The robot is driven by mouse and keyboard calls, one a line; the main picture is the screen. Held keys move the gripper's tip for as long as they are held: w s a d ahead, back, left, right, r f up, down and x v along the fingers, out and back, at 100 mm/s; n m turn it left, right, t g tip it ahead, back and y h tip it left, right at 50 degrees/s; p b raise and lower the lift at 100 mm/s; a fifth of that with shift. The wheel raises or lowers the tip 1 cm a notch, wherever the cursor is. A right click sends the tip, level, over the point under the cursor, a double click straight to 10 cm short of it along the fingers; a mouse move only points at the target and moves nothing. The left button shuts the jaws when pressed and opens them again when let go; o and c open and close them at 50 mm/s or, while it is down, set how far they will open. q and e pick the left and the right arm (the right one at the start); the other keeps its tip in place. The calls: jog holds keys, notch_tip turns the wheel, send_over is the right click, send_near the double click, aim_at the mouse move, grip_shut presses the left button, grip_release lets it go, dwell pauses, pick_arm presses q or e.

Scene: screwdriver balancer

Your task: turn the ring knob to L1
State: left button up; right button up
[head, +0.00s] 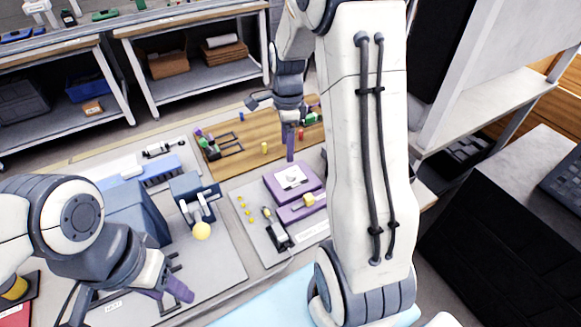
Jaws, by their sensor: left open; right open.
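A purple unit (270,184) stands on the grey work mat near the middle of the head view. A white plate with a small dial-like part (291,177) is on its top. I cannot tell for certain whether this part is the ring knob, and no L1 mark is readable. My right gripper (290,148) hangs from above with its purple fingers pointing down, just behind and above the purple unit. It is open and appears empty, apart from the dial. My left gripper (166,290) is open at the lower left, well away from the purple unit.
A purple block with a yellow part (309,200) and a black device (277,234) stand in front of the unit. A wooden board (237,155) with small parts lies behind. My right arm hides the right side.

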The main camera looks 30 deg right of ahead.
aim_at(292, 172)
jog(key=f+m, duration=0.1)
jog(key=f, duration=0.2)
jog(key=d+f+m, duration=0.1)
jog(key=f, duration=0.3)
jog(key=f+m, duration=0.1)
jog(key=f, duration=0.2)
jog(key=shift+w+d+f+p, duration=0.1)
jog(key=shift+d+f+p, duration=0.1)
jog(key=shift+f+p, duration=0.1)
jog(key=shift+c, duration=0.3)
grip_shut()
